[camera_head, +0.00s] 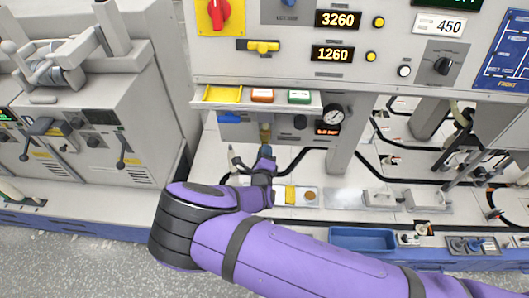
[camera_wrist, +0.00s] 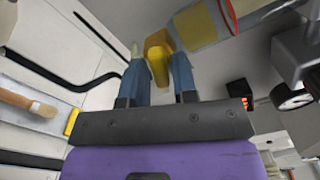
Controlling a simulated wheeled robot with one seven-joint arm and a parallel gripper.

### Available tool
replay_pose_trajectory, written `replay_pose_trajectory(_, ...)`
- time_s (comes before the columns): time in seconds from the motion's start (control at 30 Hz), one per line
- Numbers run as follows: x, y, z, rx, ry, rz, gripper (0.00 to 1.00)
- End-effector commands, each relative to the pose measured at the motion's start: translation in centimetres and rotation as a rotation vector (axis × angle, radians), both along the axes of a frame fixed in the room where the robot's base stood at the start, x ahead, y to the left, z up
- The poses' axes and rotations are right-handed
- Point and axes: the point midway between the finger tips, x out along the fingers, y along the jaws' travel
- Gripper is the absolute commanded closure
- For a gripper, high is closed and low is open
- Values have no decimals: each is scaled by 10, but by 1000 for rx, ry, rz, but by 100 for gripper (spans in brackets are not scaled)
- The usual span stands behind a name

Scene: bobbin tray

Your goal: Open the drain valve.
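The drain valve appears to be the small yellow fitting with a short tapered handle (camera_wrist: 159,66) in the wrist view, beside a clear, yellow-ended bowl (camera_wrist: 200,24). My gripper (camera_wrist: 160,78) has its two blue fingers on either side of the handle. The fingers look apart, with narrow gaps to the handle; contact is not clear. In the head view my gripper (camera_head: 266,152) points up under the panel's lower edge, just below the yellowish bowl (camera_head: 265,131). The valve itself is hidden or too small to tell there.
A round gauge (camera_head: 333,115) and a small red display (camera_head: 328,129) sit right of the bowl. A brush (camera_wrist: 28,103) and black hoses lie nearby. A blue tray (camera_head: 362,240) stands at front right.

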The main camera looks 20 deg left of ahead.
Motion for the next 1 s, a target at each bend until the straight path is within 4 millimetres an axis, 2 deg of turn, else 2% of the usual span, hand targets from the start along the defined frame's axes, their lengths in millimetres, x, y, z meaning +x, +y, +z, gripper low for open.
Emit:
replay_pose_trajectory(0.3,2,1,0,0,0,0,73)
replay_pose_trajectory(0.4,2,1,0,1,0,0,96)
replay_pose_trajectory(0.43,2,1,0,1,0,0,100)
replay_pose_trajectory(0.77,2,1,0,26,6,0,100)
replay_pose_trajectory(1.0,3,0,0,144,36,-3,100)
